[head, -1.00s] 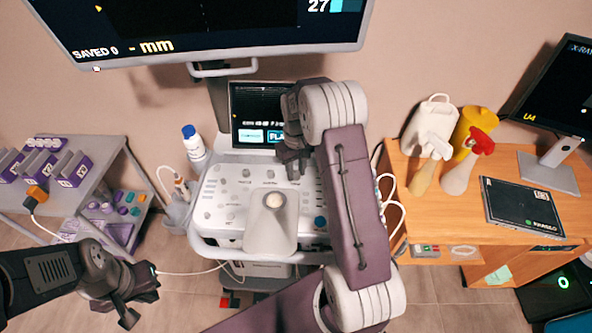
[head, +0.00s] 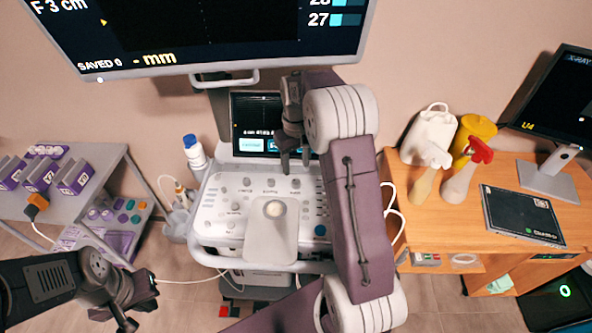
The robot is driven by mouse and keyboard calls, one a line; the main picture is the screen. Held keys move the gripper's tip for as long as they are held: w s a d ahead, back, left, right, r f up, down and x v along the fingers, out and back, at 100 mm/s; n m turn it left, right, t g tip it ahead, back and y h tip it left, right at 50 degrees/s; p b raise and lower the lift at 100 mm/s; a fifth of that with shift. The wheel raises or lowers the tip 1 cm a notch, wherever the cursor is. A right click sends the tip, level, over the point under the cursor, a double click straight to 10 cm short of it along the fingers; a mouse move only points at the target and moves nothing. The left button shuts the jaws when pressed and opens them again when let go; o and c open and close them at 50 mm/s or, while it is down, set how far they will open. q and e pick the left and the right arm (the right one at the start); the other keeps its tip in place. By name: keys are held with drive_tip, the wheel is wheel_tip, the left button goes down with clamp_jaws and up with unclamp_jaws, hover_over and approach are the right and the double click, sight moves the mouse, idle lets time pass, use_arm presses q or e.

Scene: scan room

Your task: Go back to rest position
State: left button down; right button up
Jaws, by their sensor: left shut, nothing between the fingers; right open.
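My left gripper (head: 128,303) is low at the left, in front of the grey cart and left of the ultrasound machine. It is shut with nothing visible in it. My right gripper (head: 294,165) hangs over the ultrasound console (head: 225,205), in front of its small touch screen (head: 254,110). Its two fingers point down and stand apart, with nothing between them. My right arm covers the console's right side and part of the small screen.
A large monitor (head: 215,68) hangs above the console. A grey cart (head: 100,165) stands left.

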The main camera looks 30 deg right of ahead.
idle(0.4)
drive_tip(key=shift+t, duration=0.4)
drive_tip(key=s+a, duration=0.2)
drive_tip(key=s, duration=0.1)
drive_tip(key=s+a+f, duration=0.1)
drive_tip(key=s+a, duration=0.5)
drive_tip(key=shift+s+f, duration=0.25)
drive_tip(key=shift+s, duration=0.05)
drive_tip(key=shift+m, duration=0.3)
drive_tip(key=s+a, duration=0.1)
drive_tip(key=s, duration=0.2)
drive_tip(key=s+a+f, duration=0.1)
drive_tip(key=s, duration=0.2)
drive_tip(key=s+a+f, duration=0.1)
drive_tip(key=s, duration=0.1)
drive_tip(key=shift+s+f, duration=0.1)
drive_tip(key=shift+s, duration=0.3)
idle(0.7)
